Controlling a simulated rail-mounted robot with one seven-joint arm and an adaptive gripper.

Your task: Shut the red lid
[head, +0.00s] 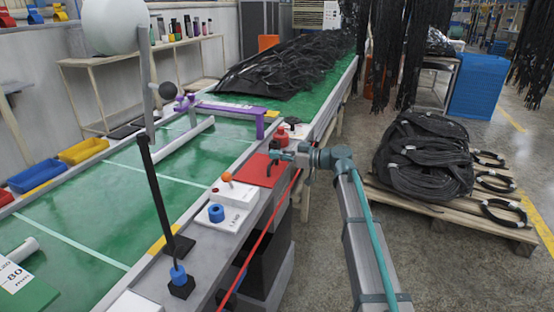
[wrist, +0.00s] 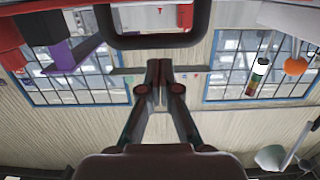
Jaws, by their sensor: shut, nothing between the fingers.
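A flat red panel (head: 260,170), which looks like the red lid, shows on the right edge of the green workbench, behind a white control box. I cannot tell its hinge or exact tilt. My gripper (head: 273,154) is beside its far right corner in the head view; whether they touch is unclear. In the wrist view my gripper (wrist: 160,68) has its fingertips together with nothing between them. A red shape (wrist: 8,45) at the left edge there cannot be identified for sure.
A red container (head: 281,136) stands just beyond my gripper. A purple bracket (head: 235,110) spans the bench behind. Coiled black hoses (head: 425,155) lie on a pallet at right.

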